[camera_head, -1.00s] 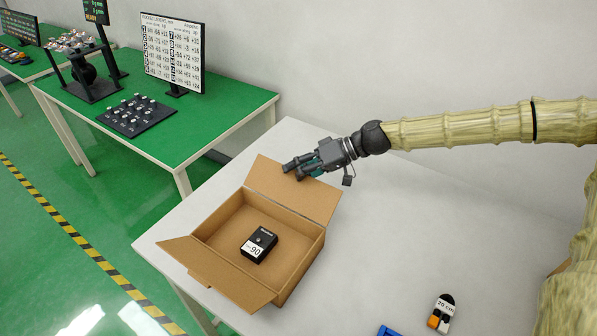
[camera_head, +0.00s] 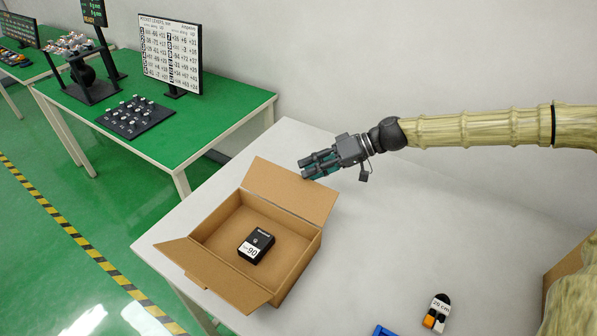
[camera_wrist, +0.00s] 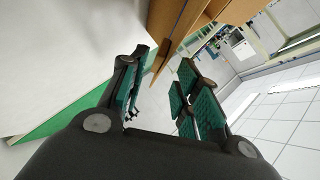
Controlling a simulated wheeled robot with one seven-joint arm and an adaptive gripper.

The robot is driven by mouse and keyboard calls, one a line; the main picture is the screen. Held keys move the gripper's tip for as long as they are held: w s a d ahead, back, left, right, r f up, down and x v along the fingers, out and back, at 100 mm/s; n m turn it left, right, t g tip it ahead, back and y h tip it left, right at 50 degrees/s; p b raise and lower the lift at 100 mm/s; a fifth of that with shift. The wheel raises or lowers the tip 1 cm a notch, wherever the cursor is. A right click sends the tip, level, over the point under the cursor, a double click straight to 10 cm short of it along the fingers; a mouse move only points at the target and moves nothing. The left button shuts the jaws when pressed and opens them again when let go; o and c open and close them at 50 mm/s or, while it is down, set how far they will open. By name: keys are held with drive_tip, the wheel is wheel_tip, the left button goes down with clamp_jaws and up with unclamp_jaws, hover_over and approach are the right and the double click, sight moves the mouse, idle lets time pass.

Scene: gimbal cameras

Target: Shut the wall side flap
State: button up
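An open cardboard box (camera_head: 211,251) stands on the white table. Its wall side flap (camera_head: 290,190) is open, standing up and leaning outward toward the wall. The near flap (camera_head: 232,283) and a flap at the left (camera_head: 172,252) are also folded outward. My gripper (camera_head: 309,166) is open and empty beside the upper edge of the wall side flap. In the wrist view my gripper (camera_wrist: 163,75) shows its green-padded fingers apart, with brown cardboard (camera_wrist: 176,28) just beyond the fingertips. I cannot tell whether they touch.
The wall (camera_head: 420,60) runs behind. A green table (camera_head: 225,105) stands at the back left.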

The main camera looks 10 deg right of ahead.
drive_tip(key=shift+p+v, duration=0.35)
drive_tip(key=shift+v, duration=0.9)
drive_tip(key=shift+d+r, duration=0.1)
drive_tip(key=shift+w+d+f+p+v, duration=0.15)
drive_tip(key=shift+p+v, duration=0.15)
drive_tip(key=shift+v, duration=0.65)
drive_tip(key=shift+d+f+p+v, duration=0.15)
drive_tip(key=shift+p+v, duration=0.15)
drive_tip(key=shift+v, duration=0.65)
drive_tip(key=shift+w+f+p+v, duration=0.15)
drive_tip(key=shift+p+v, duration=0.15)
drive_tip(key=shift+v, duration=0.6)
drive_tip(key=shift+s, duration=0.1)
drive_tip(key=v, duration=1.2)
